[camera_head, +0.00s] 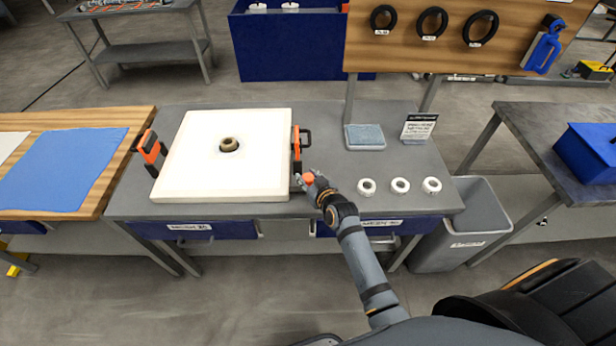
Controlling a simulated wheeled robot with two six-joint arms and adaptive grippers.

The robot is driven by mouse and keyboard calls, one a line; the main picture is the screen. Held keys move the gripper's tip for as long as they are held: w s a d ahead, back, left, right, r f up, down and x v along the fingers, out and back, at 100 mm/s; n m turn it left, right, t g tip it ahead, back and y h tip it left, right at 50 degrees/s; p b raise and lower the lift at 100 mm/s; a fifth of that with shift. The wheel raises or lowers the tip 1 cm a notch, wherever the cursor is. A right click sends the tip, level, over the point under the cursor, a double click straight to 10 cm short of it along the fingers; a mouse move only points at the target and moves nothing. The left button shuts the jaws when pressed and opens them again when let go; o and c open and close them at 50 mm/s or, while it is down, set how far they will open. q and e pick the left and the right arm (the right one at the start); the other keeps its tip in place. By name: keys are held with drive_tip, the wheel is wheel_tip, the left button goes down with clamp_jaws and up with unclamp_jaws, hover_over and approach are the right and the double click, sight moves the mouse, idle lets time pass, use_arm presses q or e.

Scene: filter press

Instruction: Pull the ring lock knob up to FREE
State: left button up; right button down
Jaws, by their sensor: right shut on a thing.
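A small orange-red knob (308,178), which I take to be the ring lock knob, stands at the near right corner of the white square plate (190,150). My right gripper (311,181) is shut on the knob, and its fingers hide the lower part. I cannot read a FREE mark or tell how high the knob sits. A brown ring-shaped hub (229,144) sits in the middle of the plate. My left gripper is not in view.
Orange and black handles (150,147) (297,146) flank the plate. Three white rings (400,185) lie right of my gripper on the grey bench (340,190). A grey bin (470,225) is at the bench's right.

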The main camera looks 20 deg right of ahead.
drive_tip(key=shift+w+r, duration=0.1)
drive_tip(key=shift+r, duration=0.1)
drive_tip(key=c, duration=1.2)
unclamp_jaws()
drive_tip(key=shift+r, duration=0.15)
drive_tip(key=shift+o, duration=1.4)
drive_tip(key=shift+s, duration=0.2)
drive_tip(key=v, duration=1.1)
drive_tip(key=shift+s, duration=0.35)
drive_tip(key=shift+d, duration=0.1)
